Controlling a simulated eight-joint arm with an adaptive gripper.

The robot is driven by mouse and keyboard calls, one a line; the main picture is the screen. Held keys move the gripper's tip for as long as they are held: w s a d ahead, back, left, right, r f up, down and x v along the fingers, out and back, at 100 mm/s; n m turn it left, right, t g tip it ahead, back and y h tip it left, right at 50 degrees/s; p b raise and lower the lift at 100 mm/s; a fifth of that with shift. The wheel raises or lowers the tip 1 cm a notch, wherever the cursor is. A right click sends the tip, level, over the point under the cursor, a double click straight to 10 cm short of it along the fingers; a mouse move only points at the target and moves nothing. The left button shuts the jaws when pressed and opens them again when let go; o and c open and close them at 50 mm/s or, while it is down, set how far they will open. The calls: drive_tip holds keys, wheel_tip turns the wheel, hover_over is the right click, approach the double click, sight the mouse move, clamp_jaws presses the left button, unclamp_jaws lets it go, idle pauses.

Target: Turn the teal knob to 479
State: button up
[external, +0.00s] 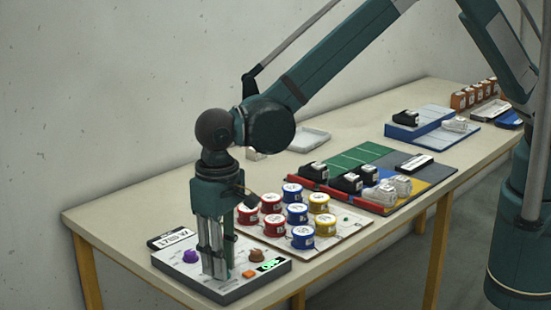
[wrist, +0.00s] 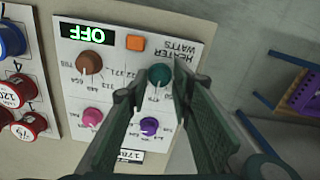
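The teal knob (wrist: 160,76) sits on the white heater control panel (wrist: 118,84), near the "HEATER WATTS" lettering. Small numbers ring it, but its exact pointer setting is too small to read. My gripper (wrist: 158,75) points down at the panel, with its two fingers apart and one on each side of the teal knob. A narrow gap seems to show between knob and fingers; I cannot tell whether either touches. In the external view my gripper (external: 215,274) reaches down to the panel (external: 222,291) and hides the teal knob.
The panel also has brown (wrist: 89,63), pink (wrist: 91,118) and purple (wrist: 149,127) knobs, an orange button (wrist: 136,42) and a green display (wrist: 86,36) reading OFF. Several red, blue and yellow tins (external: 292,192) stand close beside the panel. The table edge is near.

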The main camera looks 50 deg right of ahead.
wheel_tip(320, 180, up, 12)
idle(0.7)
idle(0.6)
drive_tip(key=w+d+r+y, duration=0.1)
drive_tip(key=w+d+r, duration=0.45)
drive_tip(key=d, duration=0.45)
drive_tip(key=w+d+r, duration=0.5)
drive_tip(key=w+d, duration=0.1)
drive_tip(key=d, duration=0.3)
drive_tip(key=w+d+r+m+t, duration=0.1)
drive_tip(key=w+d+r, duration=0.15)
drive_tip(key=d, duration=0.85)
drive_tip(key=w+d+r+t, duration=0.1)
drive_tip(key=d+r+t, duration=0.15)
drive_tip(key=d, duration=0.95)
drive_tip(key=s+d+r+t, duration=0.1)
drive_tip(key=s+d, duration=0.1)
drive_tip(key=d, duration=0.9)
drive_tip(key=s+d+r, duration=0.2)
drive_tip(key=d, duration=0.8)
drive_tip(key=s+d+f+t, duration=0.1)
drive_tip(key=s+d+f, duration=0.2)
drive_tip(key=s+d, duration=0.3)
drive_tip(key=s+d+f+m+t+h, duration=0.1)
drive_tip(key=s+d, duration=0.4)
drive_tip(key=d, duration=0.8)
drive_tip(key=shift+s+f+t, duration=0.35)
drive_tip(key=shift+f, duration=0.55)
